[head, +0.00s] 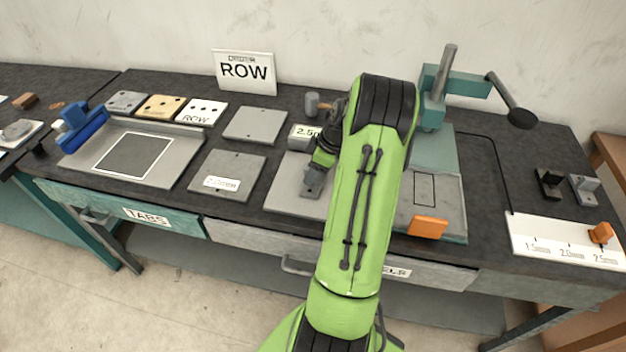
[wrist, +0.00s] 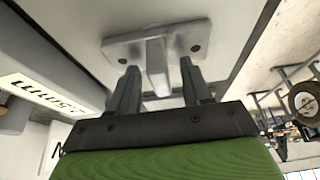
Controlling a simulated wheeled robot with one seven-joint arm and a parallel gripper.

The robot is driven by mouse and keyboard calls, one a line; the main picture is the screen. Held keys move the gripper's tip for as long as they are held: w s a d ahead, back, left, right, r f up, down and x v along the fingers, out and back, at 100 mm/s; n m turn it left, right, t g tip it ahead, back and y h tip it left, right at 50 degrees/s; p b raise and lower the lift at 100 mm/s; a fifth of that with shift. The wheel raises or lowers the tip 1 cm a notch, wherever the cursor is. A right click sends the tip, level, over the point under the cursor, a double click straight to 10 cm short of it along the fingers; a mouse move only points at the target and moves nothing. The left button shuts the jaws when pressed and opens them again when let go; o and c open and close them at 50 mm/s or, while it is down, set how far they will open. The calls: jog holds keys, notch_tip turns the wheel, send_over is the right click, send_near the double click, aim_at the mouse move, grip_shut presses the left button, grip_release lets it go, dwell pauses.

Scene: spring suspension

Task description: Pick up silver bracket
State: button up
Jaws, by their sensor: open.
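A silver bracket (wrist: 190,37) with a flat, two-holed base and an upright web shows in the wrist view. It rests on a grey plate. My gripper (wrist: 158,78) is open, with one finger on each side of the web; I cannot tell whether either touches it. In the head view my gripper (head: 313,182) is low over the grey plate (head: 285,198), and it and my arm hide this bracket. A second silver-grey bracket (head: 584,189) stands at the right of the bench, beside a black bracket (head: 548,184).
A block labelled 2.5 (head: 304,134) stands just behind my gripper. A teal press (head: 434,105) with a long lever is to the right, with an orange block (head: 428,226) at its front. A shallow tray (head: 185,140) and flat plates lie left.

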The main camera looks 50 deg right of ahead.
jog(key=shift+r, duration=0.1)
grip_shut()
